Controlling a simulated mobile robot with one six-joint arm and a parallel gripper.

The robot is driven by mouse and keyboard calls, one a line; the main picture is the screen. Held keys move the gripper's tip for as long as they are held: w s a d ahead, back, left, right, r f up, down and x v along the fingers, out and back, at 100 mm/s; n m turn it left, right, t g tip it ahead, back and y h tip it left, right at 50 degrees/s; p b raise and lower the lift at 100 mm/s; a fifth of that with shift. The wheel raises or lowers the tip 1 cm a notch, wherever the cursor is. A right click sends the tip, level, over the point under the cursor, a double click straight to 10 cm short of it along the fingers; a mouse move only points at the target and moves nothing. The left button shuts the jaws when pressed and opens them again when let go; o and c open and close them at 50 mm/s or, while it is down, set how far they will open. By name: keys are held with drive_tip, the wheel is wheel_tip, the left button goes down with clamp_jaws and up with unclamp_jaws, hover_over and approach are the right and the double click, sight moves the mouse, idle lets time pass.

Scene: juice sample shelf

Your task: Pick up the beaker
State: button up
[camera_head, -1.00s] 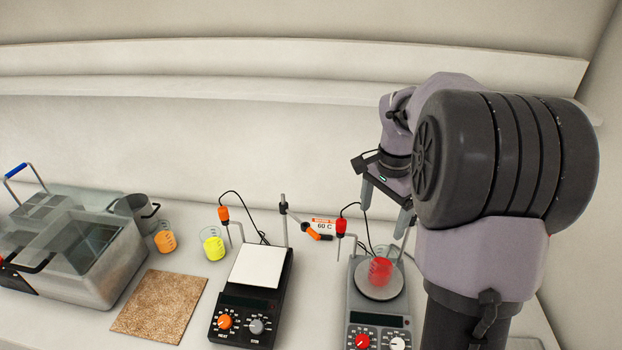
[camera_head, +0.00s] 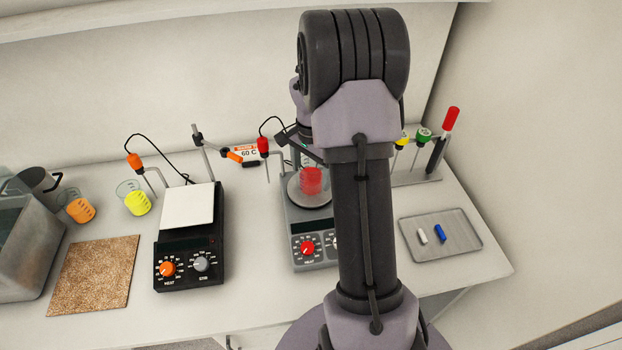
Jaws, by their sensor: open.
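Three beakers show on the bench. A beaker with red liquid (camera_head: 312,181) stands on the round plate of the grey hotplate (camera_head: 309,256). A beaker with yellow liquid (camera_head: 138,203) and one with orange liquid (camera_head: 80,210) stand on the bench at the left. My gripper (camera_head: 305,157) is just above and behind the red beaker in the picture, open and apparently empty. My arm hides much of it and the hotplate's right side. I cannot tell the exact gap to the red beaker.
A black hotplate with a white top (camera_head: 187,205) stands left of the grey one. Thermometer probes on stands rise behind both. A cork mat (camera_head: 93,276) and a metal bath (camera_head: 30,270) are at left. A tray (camera_head: 465,247) with two small bars and a rack (camera_head: 415,178) are at right.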

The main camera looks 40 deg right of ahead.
drive_tip(key=c, duration=1.7)
drive_tip(key=shift+r, duration=0.2)
